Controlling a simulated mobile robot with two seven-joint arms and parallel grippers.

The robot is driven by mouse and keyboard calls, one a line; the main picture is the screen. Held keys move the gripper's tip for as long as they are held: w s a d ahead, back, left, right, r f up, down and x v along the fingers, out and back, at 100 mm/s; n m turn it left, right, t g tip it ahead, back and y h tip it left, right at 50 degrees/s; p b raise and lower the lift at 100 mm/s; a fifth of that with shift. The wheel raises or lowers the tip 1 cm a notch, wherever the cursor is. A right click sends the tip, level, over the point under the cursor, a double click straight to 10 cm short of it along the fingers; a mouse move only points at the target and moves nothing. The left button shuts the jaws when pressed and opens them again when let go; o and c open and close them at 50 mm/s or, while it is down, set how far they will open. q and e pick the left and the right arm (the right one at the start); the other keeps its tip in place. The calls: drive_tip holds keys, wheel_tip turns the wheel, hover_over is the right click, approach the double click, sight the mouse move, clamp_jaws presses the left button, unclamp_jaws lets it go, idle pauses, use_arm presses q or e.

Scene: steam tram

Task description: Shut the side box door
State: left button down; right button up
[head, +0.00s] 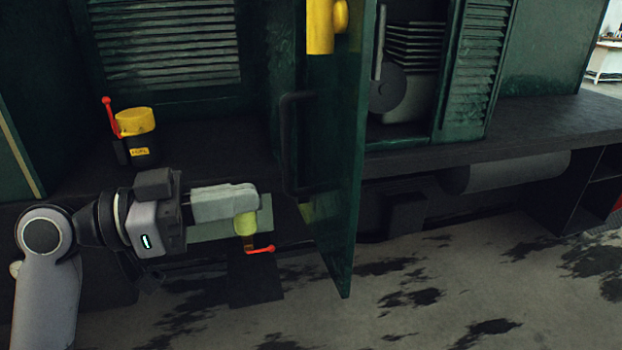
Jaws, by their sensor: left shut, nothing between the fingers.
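The side box door (338,160) is a tall dark green panel in the middle of the head view. It stands open, swung out towards me and seen nearly edge-on. A black bar handle (288,145) is on its left face. To its right the open box (405,75) shows a grey disc and stacked fins. My left gripper (254,198) comes in from the left, its pale fingers shut and empty, pointing right. It is left of the door and a little below the handle, with a visible gap to the door. My right gripper is out of view.
A yellow-topped black pot (137,140) with a red lever stands on the dark ledge (205,145) at left. A yellow valve with a red lever (262,249) shows just below my left fingers. A yellow fitting (320,28) is near the door's top. Stained floor lies open at lower right.

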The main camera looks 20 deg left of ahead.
sight(334, 183)
use_arm(q)
drive_tip(key=p+x, duration=0.2)
drive_tip(key=x, duration=0.6)
drive_tip(key=shift+r, duration=0.1)
drive_tip(key=shift+w+d, duration=0.4)
drive_tip(key=shift+d, duration=0.15)
drive_tip(key=shift+w+d, duration=0.1)
